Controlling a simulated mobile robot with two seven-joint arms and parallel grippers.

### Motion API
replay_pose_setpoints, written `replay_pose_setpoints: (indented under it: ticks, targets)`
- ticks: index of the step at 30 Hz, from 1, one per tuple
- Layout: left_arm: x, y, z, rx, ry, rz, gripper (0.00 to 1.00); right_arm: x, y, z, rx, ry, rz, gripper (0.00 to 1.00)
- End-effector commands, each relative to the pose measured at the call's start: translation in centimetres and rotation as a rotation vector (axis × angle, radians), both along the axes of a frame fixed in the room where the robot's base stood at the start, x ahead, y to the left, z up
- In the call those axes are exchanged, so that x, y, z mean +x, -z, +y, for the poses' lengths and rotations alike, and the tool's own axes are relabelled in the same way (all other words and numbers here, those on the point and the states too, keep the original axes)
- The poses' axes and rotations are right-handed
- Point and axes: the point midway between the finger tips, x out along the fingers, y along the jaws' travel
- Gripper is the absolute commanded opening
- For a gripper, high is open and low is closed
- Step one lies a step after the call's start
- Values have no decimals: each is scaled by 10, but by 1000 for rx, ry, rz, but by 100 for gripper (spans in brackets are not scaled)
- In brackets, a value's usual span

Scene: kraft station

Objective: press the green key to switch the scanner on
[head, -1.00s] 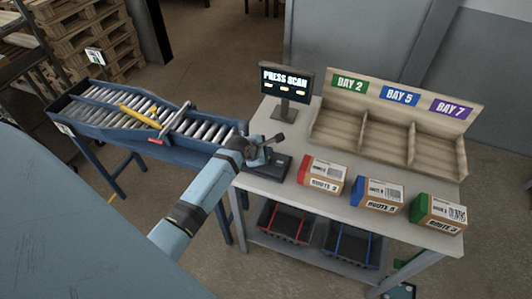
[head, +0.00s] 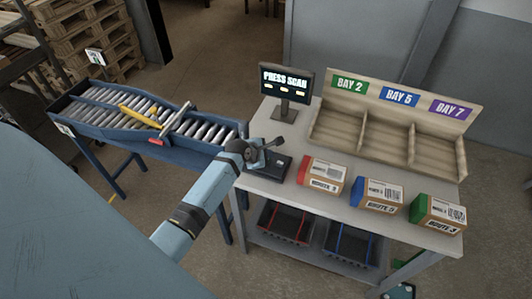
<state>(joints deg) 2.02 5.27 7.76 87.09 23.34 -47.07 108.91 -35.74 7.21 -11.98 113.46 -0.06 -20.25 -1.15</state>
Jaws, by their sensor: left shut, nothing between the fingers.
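The scanner, a low black device (head: 281,172), sits at the left end of the grey table. My left gripper (head: 276,145) is shut and empty, just above the back part of this device. Whether it touches the device cannot be told. I cannot make out the green key; the gripper and wrist cover part of the device. A black monitor (head: 286,84) behind it reads "PRESS SCAN" above small yellow marks.
Red-ended (head: 322,173), blue-ended (head: 377,194) and green-ended (head: 437,212) cartons stand on the table (head: 352,228). A wooden rack (head: 388,133) with bays 2, 5 and 7 is behind. A roller conveyor (head: 190,150) adjoins left. Dark bins (head: 285,222) sit below.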

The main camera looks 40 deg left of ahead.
Motion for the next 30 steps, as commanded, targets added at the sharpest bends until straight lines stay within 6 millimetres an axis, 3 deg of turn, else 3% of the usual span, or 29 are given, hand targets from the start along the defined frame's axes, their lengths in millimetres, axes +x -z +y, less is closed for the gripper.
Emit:
replay_pose_setpoints:
  ticks: [21,30]
  targets:
    - [0,6,0,0,0,0,0,-3,2,0,-1,1,6,43]
    - [0,-7,0,-1,-1,-1,0,-3,-3,0,0,1,5,43]
